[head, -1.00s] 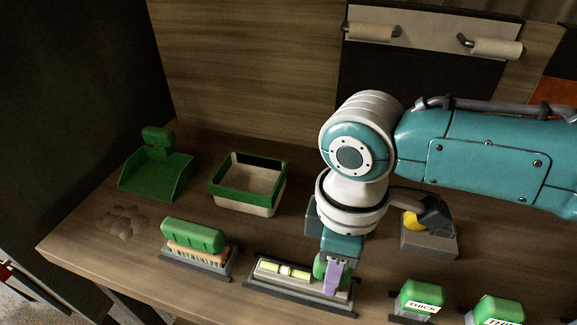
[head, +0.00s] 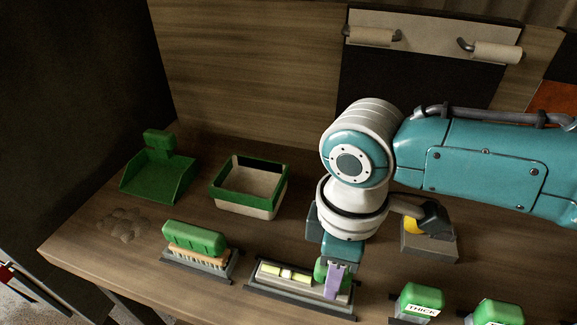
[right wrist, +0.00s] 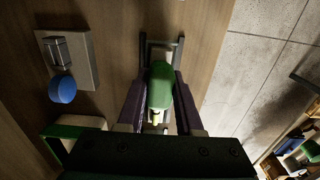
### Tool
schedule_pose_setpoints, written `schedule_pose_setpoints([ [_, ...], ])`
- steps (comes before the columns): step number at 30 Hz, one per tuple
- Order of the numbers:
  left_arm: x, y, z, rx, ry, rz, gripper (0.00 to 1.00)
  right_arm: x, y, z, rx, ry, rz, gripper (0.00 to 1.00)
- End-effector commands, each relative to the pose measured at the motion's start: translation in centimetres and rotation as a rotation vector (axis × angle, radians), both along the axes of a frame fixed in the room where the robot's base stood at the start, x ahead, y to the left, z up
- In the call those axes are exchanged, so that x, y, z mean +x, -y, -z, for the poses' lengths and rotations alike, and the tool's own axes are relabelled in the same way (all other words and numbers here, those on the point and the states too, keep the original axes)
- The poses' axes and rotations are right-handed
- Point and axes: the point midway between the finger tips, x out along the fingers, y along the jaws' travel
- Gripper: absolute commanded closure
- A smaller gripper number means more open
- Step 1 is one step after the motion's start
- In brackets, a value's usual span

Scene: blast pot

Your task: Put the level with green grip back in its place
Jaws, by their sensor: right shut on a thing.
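The level (head: 272,273) has a pale body with yellow vials and a green grip (head: 320,271) at its right end. It lies along a dark tray-like holder (head: 290,301) near the counter's front edge, in or just over it; I cannot tell whether it is fully seated. My right gripper (head: 331,284) points down, shut on the green grip. In the right wrist view the grip (right wrist: 160,84) sits between the two purple fingers, and part of the frame shows beyond it. The far finger is mostly hidden in the head view. My left gripper is out of view.
A green-topped brush (head: 194,238) in its holder stands left of the level. Green blocks labelled THICK (head: 420,298) stand to the right. Behind are a green-rimmed bin (head: 250,205), a green dustpan (head: 158,178) and a grey block (head: 428,243). A debris pile (head: 124,224) lies at left.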

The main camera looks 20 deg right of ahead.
Motion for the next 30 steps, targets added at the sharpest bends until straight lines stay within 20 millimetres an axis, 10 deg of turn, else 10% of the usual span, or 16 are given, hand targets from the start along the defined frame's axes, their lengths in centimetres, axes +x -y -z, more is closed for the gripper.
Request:
schedule_pose_setpoints([
  [7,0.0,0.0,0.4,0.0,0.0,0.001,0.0,0.0,0.0,0.6,0.002,0.001,0.0,1.0],
  [8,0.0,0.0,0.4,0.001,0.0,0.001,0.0,0.0,-0.1,0.5,0.002,0.001,-0.001,0.63],
  [17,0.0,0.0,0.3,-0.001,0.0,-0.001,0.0,0.0,0.0,0.5,0.001,0.001,0.0,0.3],
  [30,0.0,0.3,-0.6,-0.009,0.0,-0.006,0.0,0.1,-0.1,-2.1,0.003,0.003,-0.002,0.3],
])
